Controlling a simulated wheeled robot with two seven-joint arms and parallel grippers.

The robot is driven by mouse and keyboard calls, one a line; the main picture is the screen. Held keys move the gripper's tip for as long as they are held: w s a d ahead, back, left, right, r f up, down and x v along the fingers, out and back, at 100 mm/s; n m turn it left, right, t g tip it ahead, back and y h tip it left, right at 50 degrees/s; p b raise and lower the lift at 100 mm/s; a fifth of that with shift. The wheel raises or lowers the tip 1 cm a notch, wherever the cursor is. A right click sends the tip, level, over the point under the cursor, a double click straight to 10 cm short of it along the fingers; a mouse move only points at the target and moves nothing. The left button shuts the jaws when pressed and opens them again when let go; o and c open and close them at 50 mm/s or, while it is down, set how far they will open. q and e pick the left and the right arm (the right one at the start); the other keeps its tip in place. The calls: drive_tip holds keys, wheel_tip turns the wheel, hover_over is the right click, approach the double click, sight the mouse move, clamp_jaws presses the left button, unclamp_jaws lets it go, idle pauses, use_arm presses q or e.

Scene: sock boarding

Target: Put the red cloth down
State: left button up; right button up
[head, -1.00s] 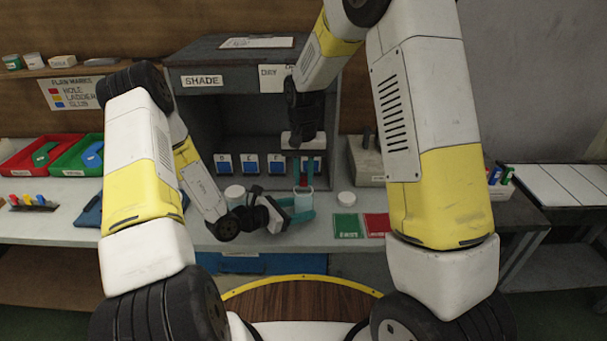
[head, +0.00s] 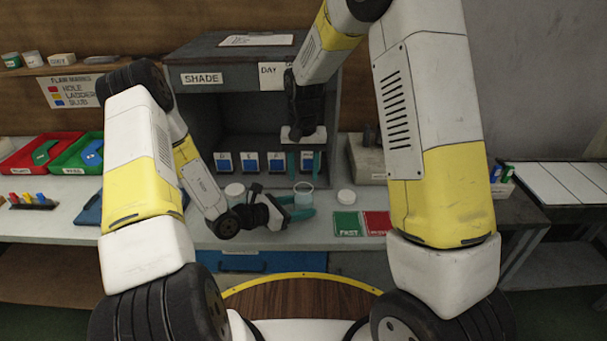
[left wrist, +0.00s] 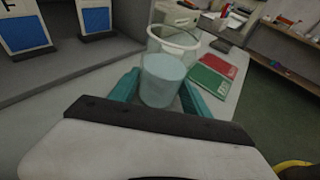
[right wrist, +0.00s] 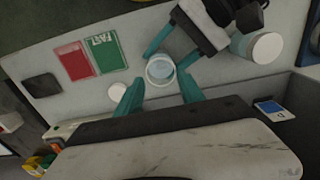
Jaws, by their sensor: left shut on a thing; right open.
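No separate red cloth shows clearly now; a flat red patch (head: 376,223) lies on the bench beside a green one marked FAST (head: 346,223), and both show in the right wrist view. My left gripper (head: 301,206) is shut on a clear beaker (head: 303,189) with pale blue contents, low over the bench. The beaker (left wrist: 172,42) stands between the teal fingers in the left wrist view. The beaker's open mouth (right wrist: 160,68) shows in the right wrist view.
A grey shade cabinet (head: 190,55) stands behind, with several blue-and-white cards inside. Red (head: 35,150) and green trays are at far left.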

wheel_tip(320, 180, up, 6)
idle(0.4)
use_arm(q)
drive_tip(key=o, duration=1.1)
drive_tip(key=shift+c, duration=0.2)
